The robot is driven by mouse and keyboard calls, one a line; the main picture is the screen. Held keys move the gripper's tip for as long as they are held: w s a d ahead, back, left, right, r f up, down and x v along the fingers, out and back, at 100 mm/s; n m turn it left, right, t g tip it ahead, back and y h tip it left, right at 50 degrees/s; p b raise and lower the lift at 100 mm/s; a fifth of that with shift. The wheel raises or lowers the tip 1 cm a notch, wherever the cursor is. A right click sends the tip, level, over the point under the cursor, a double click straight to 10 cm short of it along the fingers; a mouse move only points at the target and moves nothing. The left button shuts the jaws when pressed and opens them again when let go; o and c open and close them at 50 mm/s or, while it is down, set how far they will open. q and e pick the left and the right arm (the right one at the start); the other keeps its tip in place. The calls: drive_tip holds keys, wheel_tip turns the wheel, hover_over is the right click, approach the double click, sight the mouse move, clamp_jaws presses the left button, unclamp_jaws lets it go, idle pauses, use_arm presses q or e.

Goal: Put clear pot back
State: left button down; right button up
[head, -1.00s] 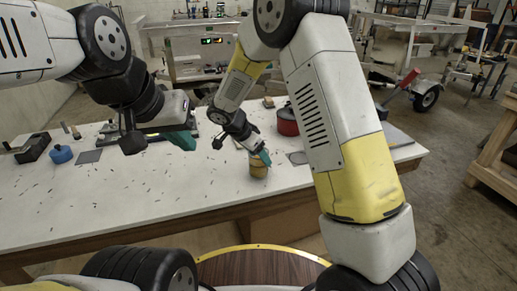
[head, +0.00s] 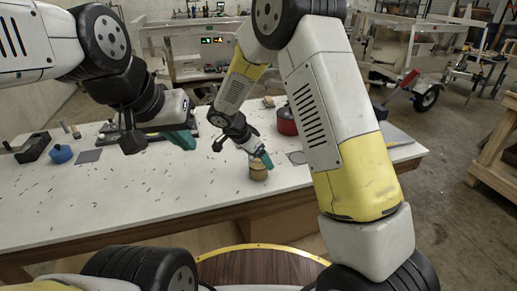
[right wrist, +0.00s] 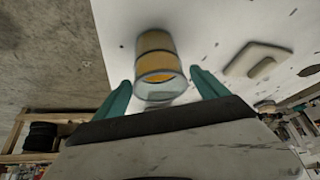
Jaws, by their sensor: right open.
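The clear pot (head: 258,172), a small cylinder with amber contents, stands on the white table near its front edge. In the right wrist view the clear pot (right wrist: 157,62) lies ahead of and partly between the two teal fingers. My right gripper (head: 263,158) is just above and behind it in the head view; in the right wrist view the right gripper (right wrist: 163,90) is open, with visible gaps beside the pot. My left gripper (head: 182,139) hangs over the table further left, seen from the side; its jaw opening is hidden.
A red round container (head: 287,121) stands behind my right gripper. A blue pot (head: 60,154) and a black block (head: 34,147) stand at the table's left. A dark square patch (head: 88,156) lies beside the blue pot. The front-left table is clear apart from small scattered bits.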

drive_tip(key=v, duration=1.2)
drive_tip(key=s+d+r+n+y, duration=0.4)
drive_tip(key=s+d+r, duration=0.55)
drive_tip(key=d, duration=0.35)
drive_tip(key=s+d+r+n+t+y, duration=0.1)
drive_tip(key=s+d+r+n, duration=0.1)
drive_tip(key=s, duration=0.4)
drive_tip(key=s+d+r+n+t+y, duration=0.1)
drive_tip(key=s+d+r+n, duration=0.1)
drive_tip(key=s, duration=0.5)
drive_tip(key=shift+d+n+y, duration=0.4)
drive_tip(key=shift+d+n, duration=0.5)
drive_tip(key=shift+n, duration=0.3)
